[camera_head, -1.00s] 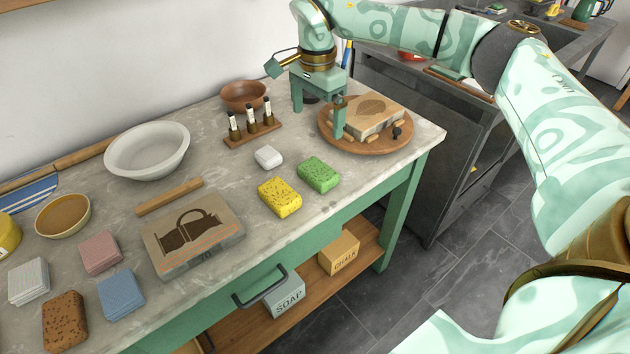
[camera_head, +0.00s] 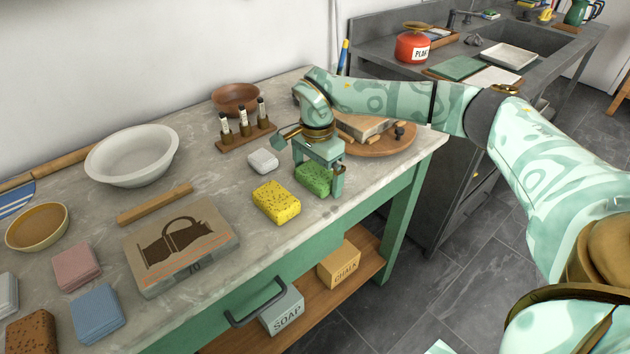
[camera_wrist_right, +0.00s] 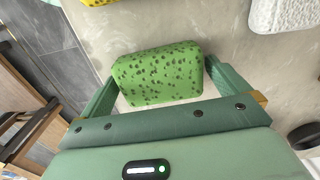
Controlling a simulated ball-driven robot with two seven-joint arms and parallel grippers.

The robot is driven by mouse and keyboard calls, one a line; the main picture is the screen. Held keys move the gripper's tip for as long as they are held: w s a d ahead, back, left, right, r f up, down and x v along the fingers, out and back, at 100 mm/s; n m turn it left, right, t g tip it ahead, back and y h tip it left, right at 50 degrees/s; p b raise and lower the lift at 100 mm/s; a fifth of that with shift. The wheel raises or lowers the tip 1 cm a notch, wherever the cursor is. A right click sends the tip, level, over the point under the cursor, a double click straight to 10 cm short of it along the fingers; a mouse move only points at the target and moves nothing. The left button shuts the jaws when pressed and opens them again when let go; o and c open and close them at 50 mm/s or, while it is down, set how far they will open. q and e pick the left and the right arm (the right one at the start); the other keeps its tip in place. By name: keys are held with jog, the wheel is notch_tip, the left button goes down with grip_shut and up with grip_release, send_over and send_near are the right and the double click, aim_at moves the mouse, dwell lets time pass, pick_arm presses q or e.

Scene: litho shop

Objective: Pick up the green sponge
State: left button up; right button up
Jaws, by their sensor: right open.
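The green sponge (camera_head: 313,179) lies flat on the stone worktop, to the right of a yellow sponge (camera_head: 276,202). My right gripper (camera_head: 318,183) is open just over the green sponge, its fingers on either side, and partly hides it in the head view. In the right wrist view the green sponge (camera_wrist_right: 160,74) is between the two fingers of the gripper (camera_wrist_right: 165,85). A small strip of worktop shows by each finger. I cannot tell how far down the fingertips reach. My left gripper is in neither view.
A white block (camera_head: 263,161) lies left of the gripper. A rack of small bottles (camera_head: 246,137) and a round wooden board (camera_head: 385,143) with a stone stand behind. The worktop's front edge is close to the sponge. Bare worktop (camera_head: 330,222) shows in front.

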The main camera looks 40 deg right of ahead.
aim_at(317, 171)
jog(key=c, duration=0.8)
jog(key=shift+r, duration=0.2)
notch_tip(317, 171, up, 3)
jog(key=shift+p, duration=1)
pick_arm(q)
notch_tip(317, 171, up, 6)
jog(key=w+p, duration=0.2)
jog(key=p, duration=0.2)
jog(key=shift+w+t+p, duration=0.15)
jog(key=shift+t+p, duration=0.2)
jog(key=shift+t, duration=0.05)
pick_arm(e)
jog(key=s+a+r, duration=0.2)
jog(key=a+r, duration=0.3)
jog(key=a, duration=0.1)
jog(key=s+a+r, duration=0.2)
jog(key=a+r, duration=0.2)
jog(key=a, duration=0.3)
jog(key=shift+s+r, duration=0.35)
jog(key=shift+s, duration=0.05)
